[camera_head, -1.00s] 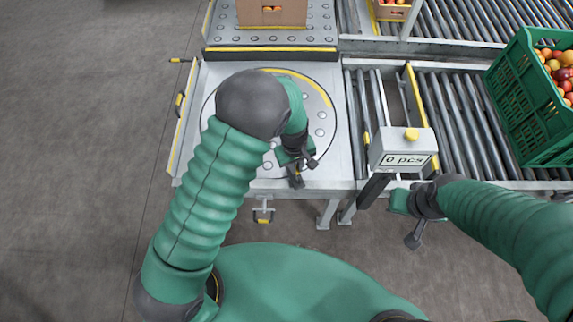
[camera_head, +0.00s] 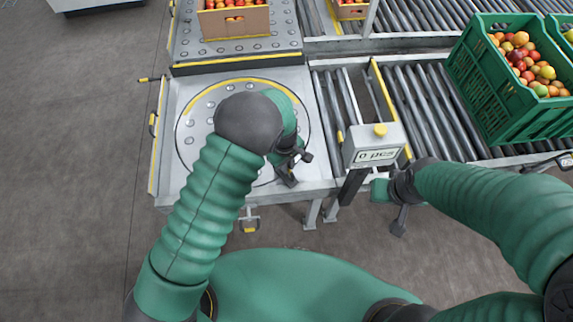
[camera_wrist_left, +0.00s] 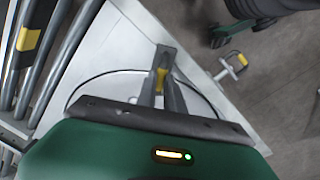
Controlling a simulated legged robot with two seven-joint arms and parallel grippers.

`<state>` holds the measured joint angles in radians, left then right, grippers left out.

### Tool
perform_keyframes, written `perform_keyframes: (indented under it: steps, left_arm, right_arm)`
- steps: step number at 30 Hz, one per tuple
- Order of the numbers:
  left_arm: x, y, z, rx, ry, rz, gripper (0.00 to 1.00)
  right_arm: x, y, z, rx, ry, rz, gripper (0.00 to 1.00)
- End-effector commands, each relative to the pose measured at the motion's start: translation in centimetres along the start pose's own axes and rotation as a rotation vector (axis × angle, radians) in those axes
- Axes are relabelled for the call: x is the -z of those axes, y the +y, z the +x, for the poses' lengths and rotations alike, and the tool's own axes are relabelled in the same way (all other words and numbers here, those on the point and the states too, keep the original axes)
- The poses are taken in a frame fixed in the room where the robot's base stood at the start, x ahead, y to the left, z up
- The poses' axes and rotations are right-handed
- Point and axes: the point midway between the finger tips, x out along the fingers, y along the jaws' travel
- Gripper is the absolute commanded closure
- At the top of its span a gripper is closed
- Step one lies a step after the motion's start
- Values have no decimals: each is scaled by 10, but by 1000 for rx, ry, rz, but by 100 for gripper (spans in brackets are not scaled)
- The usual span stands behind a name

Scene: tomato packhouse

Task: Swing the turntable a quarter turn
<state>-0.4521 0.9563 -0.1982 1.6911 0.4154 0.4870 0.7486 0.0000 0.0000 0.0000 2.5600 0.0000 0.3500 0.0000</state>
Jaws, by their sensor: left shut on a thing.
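The turntable (camera_head: 205,140) is a round grey plate with studs and a yellow arc along its far left and far edge. It is set in a pale square frame. My left gripper (camera_head: 287,172) is at the turntable's near right part, with my arm hiding the middle of the plate. In the left wrist view, the gripper (camera_wrist_left: 162,82) is shut on a small yellow handle (camera_wrist_left: 160,78) over the plate. My right gripper (camera_head: 402,218) hangs in front of the conveyor, right of the counter post, and its jaws are too unclear to judge.
A cardboard box of tomatoes (camera_head: 235,25) stands on the studded table behind. Roller conveyors (camera_head: 430,105) run to the right, with a green crate (camera_head: 490,95) of tomatoes. A counter reading "0 pcs" (camera_head: 374,147) stands close right of the turntable. Floor at left is clear.

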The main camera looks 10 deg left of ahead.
Motion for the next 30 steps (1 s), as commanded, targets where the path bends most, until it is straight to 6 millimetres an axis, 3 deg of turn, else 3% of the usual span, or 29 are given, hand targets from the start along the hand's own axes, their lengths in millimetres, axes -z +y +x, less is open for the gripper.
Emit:
perform_keyframes:
  steps: [2,3,7,17,23,30]
  left_arm:
    - [2,7,-2,-17,7,-2,100]
    - [2,7,-2,-18,7,-2,86]
    - [2,7,-2,-16,7,-1,69]
    - [1,4,-7,-11,5,0,67]
    - [0,5,-49,-14,7,-1,67]
    - [0,6,-120,-14,7,1,67]
  right_arm:
    - [0,0,0,0,0,0,100]
    - [0,0,0,0,0,0,100]
    - [0,0,0,0,0,0,100]
    - [0,0,-1,0,0,0,100]
    - [2,0,-10,0,0,0,100]
    - [5,0,-22,0,0,0,100]
